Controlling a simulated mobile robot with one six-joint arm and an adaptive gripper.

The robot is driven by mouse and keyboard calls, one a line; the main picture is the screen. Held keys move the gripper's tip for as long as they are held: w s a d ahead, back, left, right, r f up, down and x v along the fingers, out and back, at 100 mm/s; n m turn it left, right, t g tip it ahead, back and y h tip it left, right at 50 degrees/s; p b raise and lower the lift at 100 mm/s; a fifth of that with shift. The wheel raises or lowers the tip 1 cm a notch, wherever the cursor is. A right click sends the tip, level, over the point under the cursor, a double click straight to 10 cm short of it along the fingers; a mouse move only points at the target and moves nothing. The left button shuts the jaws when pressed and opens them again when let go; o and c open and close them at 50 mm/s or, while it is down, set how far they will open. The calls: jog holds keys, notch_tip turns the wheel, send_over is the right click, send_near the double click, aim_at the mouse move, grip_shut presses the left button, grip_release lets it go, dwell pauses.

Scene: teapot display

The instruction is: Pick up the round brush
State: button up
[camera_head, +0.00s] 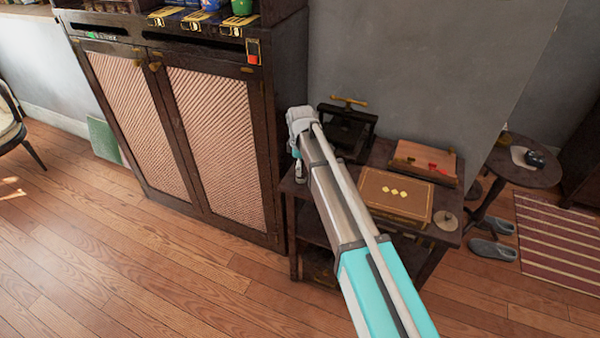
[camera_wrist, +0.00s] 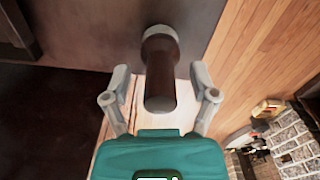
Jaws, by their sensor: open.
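In the wrist view, a dark brown cylinder with a pale grey collar at its far end, apparently the round brush (camera_wrist: 160,75), lies between the fingers of my gripper (camera_wrist: 159,72). The fingers are spread, with a visible gap on each side of it. Its near end is close to the palm. In the head view my gripper (camera_head: 297,165) is at the left end of the low dark table (camera_head: 440,236). The brush cannot be made out there; my wrist and arm cover that spot.
On the table are a black press (camera_head: 347,130), a brown box (camera_head: 396,194) with yellow marks, a wooden tray (camera_head: 423,160) and a pale disc (camera_head: 446,221). A tall cabinet (camera_head: 215,130) stands close on the left. The floor in front is clear.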

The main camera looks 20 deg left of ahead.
grip_shut()
jog(key=shift+r, duration=0.15)
dwell(0.4)
notch_tip(320, 180, up, 3)
jog(key=p, duration=0.3)
jog(key=s+d+r+p, duration=0.6)
jog(key=s+r+p, duration=0.3)
jog(key=s, duration=0.3)
jog(key=shift+s+r+p, duration=0.3)
jog(key=shift+r+p, duration=0.05)
jog(key=shift+p, duration=0.15)
